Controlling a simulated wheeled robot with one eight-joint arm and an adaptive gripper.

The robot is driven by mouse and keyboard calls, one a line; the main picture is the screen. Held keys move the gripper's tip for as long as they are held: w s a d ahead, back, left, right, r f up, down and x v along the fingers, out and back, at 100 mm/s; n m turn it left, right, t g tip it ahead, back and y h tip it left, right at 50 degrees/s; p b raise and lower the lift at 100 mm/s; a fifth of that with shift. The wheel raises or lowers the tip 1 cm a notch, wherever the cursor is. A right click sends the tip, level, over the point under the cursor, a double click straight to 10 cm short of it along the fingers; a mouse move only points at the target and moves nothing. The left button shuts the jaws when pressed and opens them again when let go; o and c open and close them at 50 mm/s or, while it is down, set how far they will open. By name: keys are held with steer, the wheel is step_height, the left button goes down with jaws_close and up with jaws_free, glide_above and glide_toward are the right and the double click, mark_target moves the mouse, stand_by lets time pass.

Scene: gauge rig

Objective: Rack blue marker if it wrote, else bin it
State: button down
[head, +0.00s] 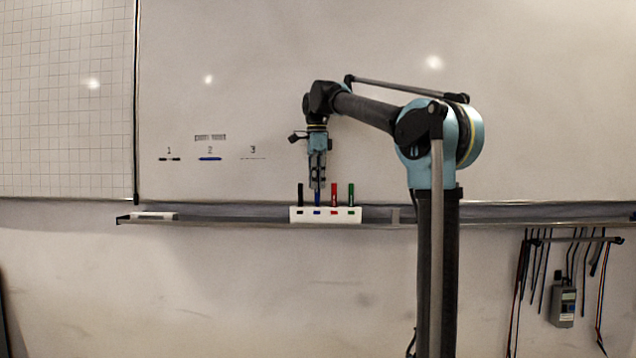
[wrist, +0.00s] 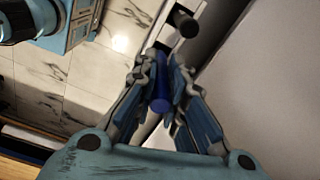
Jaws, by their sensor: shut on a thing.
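My gripper (head: 318,187) points down over the white marker rack (head: 325,215), with its fingers closed around the upper part of the blue marker (head: 317,199). In the wrist view the blue marker (wrist: 161,104) sits between the two finger pads. The marker is upright at its place in the rack, between the black marker (head: 300,194) and the red marker (head: 334,194). Its lower end is hidden, so I cannot tell whether it is fully seated. On the whiteboard, a solid blue stroke (head: 210,159) lies under the number 2.
A green marker (head: 351,194) stands at the rack's right end. A dark stroke (head: 169,159) is under 1 and a faint broken one (head: 253,158) under 3. A white eraser-like block (head: 154,215) lies on the ledge (head: 240,222). Cables and a grey meter (head: 563,306) hang at right.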

steer(key=shift+f, duration=1)
steer(key=c, duration=1)
jaws_free()
steer(key=shift+r, duration=5.05)
